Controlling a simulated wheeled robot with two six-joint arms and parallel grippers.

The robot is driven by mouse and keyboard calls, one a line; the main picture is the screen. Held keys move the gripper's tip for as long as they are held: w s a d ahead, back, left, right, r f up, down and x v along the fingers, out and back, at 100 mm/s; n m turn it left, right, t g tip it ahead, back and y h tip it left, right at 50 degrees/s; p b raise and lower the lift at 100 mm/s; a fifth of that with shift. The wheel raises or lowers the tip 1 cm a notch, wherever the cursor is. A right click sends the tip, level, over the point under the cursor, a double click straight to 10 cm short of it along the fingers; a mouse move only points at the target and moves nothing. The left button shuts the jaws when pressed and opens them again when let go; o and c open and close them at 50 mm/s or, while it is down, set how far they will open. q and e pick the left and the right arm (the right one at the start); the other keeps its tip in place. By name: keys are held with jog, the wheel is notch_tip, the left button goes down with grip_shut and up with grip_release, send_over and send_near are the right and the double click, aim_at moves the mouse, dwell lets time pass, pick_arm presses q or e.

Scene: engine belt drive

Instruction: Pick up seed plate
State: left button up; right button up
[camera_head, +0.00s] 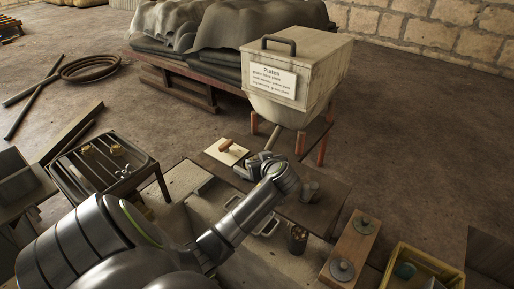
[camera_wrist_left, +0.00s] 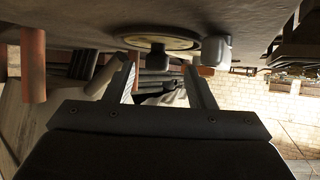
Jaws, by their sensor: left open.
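A round tan disc (camera_wrist_left: 158,38) with a dark knob shows at the top of the left wrist view, against a grey surface. It looks like a seed plate, but I cannot be sure. In the head view the left gripper (camera_head: 248,165) is below the hopper (camera_head: 300,75). My right gripper is not in view.
The hopper stands on orange legs (camera_head: 322,148) close to my gripper. A pale board (camera_head: 225,151) with an orange handle lies to its left. A dark tray table (camera_head: 75,180) stands left; a yellow crate (camera_head: 432,262) is at lower right. The right floor is free.

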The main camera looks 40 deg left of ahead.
aim_at(257, 157)
pick_arm(q)
jog(key=shift+p+x, duration=0.6)
jog(key=shift+x, duration=1.35)
jog(key=shift+w+r, duration=0.15)
jog(key=shift+c, duration=0.2)
grip_shut()
